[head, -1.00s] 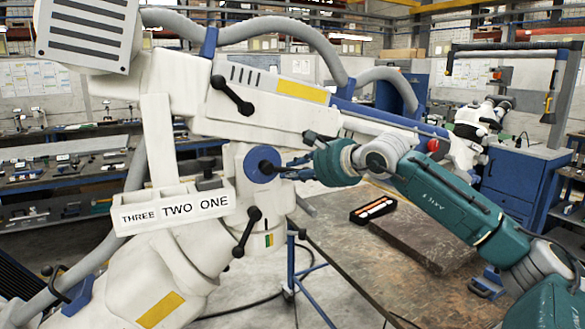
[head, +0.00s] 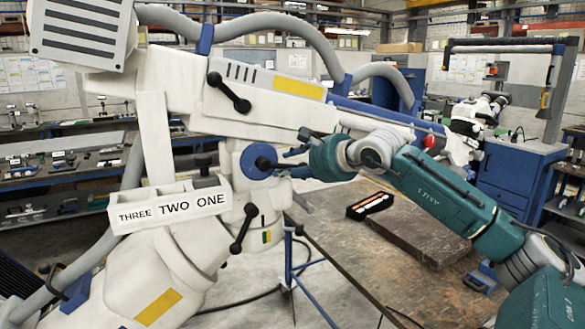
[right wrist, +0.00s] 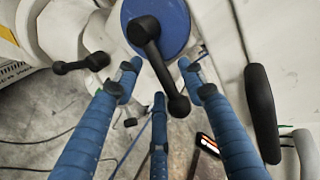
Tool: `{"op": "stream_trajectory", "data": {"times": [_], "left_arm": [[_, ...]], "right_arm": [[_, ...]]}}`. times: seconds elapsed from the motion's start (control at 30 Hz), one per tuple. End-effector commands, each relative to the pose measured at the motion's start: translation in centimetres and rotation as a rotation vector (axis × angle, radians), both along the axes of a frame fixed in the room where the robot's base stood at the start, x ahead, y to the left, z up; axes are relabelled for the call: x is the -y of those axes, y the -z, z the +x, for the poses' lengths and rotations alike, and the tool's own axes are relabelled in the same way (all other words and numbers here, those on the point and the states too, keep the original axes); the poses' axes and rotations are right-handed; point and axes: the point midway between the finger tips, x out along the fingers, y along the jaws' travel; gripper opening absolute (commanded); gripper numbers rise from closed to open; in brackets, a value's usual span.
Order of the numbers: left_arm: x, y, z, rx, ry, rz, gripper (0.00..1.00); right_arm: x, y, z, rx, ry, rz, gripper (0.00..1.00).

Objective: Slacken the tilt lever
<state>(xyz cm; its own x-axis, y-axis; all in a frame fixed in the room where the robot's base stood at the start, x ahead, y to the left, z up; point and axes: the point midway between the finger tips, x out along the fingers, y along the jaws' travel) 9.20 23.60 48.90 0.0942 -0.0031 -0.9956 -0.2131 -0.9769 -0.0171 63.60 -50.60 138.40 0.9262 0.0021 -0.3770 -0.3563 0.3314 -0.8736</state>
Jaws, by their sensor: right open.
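A black lever (right wrist: 160,65) with ball ends crosses a blue disc (right wrist: 178,18) on the white microscope arm. In the head view this blue disc (head: 250,172) is at the arm's middle joint, its black knob (head: 263,163) facing me. My right gripper (head: 287,162) is open just right of the disc. In the right wrist view its three blue fingers (right wrist: 160,82) spread around the lever, with the lower ball between them; contact cannot be told. Two similar black levers sit above (head: 229,92) and below (head: 244,228) the disc. No label shows which is the tilt lever. My left gripper is out of view.
A white tray marked THREE TWO ONE (head: 172,206) hangs left of the disc. A dark handle (right wrist: 262,112) stands close right of the fingers in the wrist view. A table (head: 345,245) with a black case (head: 369,205) lies below my right arm.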

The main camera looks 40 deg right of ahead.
Motion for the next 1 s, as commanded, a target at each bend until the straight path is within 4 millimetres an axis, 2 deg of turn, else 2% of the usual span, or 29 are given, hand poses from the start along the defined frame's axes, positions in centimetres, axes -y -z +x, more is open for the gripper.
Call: {"op": "stream_trajectory", "data": {"times": [0.17, 0.6, 1.0], "left_arm": [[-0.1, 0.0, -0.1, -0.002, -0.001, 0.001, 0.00], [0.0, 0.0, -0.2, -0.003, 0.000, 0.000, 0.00], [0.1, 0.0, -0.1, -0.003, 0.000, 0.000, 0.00]], "right_arm": [[0.2, -0.1, -0.5, -0.001, 0.002, -0.004, 0.40], [0.1, -1.3, -3.1, -0.001, 0.002, -0.006, 0.40], [0.1, -3.8, -9.0, 0.004, 0.003, -0.002, 0.40]]}}
